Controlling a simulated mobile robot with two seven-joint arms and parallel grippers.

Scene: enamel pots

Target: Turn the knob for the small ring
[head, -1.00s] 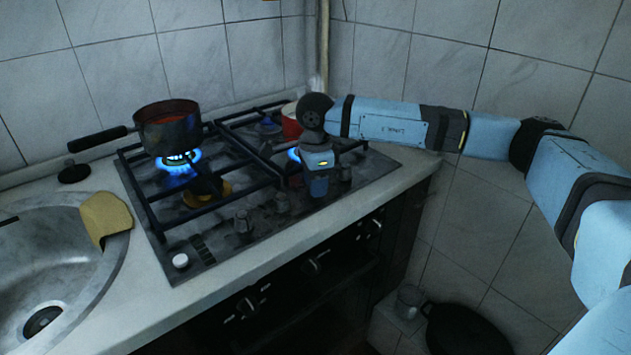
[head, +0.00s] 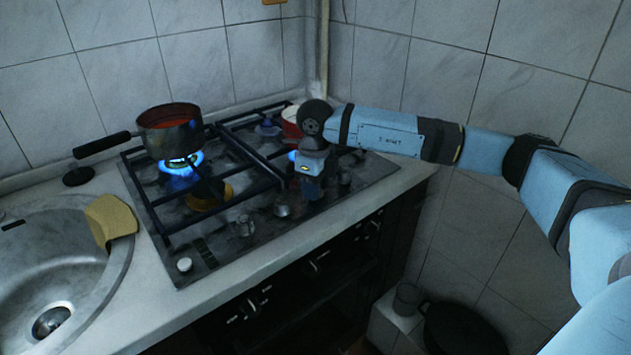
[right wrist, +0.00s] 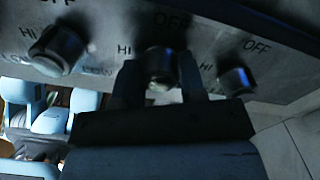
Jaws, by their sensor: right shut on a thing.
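My right gripper (head: 313,192) reaches down to the row of knobs along the front of the hob (head: 225,255). In the right wrist view its fingers (right wrist: 160,82) are shut on a dark round knob (right wrist: 160,62), one on each side. Another knob (right wrist: 58,48) stands to the left of it and one (right wrist: 237,80) to the right, with HI and OFF marks on the panel. In the head view the gripper hides the held knob; other knobs (head: 282,206) stand beside it. My left gripper is out of view.
A red pot (head: 291,121) stands behind my wrist. An unlit yellow-capped burner (head: 210,198) is at front left. The sink (head: 60,265) is on the left.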

